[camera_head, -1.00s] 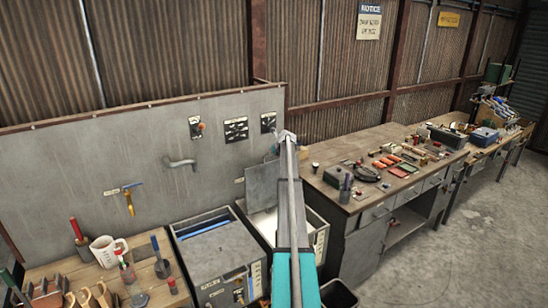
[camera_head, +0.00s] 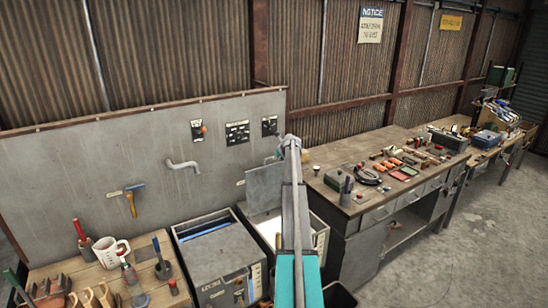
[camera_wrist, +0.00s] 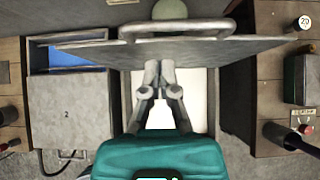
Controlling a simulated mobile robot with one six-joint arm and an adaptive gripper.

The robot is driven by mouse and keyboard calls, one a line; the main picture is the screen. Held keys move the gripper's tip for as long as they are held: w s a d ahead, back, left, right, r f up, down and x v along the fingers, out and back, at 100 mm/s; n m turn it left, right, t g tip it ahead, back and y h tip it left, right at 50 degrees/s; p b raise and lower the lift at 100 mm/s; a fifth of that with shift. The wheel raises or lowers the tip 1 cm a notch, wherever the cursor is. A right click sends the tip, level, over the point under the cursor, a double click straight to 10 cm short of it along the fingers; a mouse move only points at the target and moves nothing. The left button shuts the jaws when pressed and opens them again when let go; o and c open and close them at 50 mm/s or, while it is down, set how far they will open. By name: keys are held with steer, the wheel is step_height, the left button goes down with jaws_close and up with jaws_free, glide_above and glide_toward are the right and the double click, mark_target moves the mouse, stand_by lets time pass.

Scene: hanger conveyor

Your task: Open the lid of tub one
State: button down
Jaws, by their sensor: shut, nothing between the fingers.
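A grey tub (camera_head: 258,232) with a pale inside stands in the middle; its number does not show, so I cannot confirm it is tub one. Its grey lid (camera_head: 265,186) stands raised, nearly upright, at the back. In the wrist view the lid (camera_wrist: 200,50) crosses above the pale opening (camera_wrist: 200,95), with a bar handle (camera_wrist: 178,28) on its far side. My gripper (camera_wrist: 160,68) is shut and empty, in front of the lid's near face. I cannot tell whether the fingertips touch it. In the head view my arm hides part of the tub, and my gripper (camera_head: 289,143) is at the arm's far end.
A second tub, marked 2 (camera_wrist: 66,115), stands close on the left, partly uncovered with blue inside. A bench (camera_head: 345,205) with tools stands to the right. A wooden table (camera_head: 85,275) with a mug is at the left. A panel with a tap (camera_head: 183,165) rises behind.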

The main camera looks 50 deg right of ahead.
steer(key=s+a+r+p, duration=0.1)
steer(key=s+r+p, duration=0.3)
steer(key=r+p, duration=0.3)
steer(key=shift+p+v, duration=0.35)
steer(key=shift+v, duration=0.4)
steer(key=shift+r, duration=0.1)
stand_by(0.4)
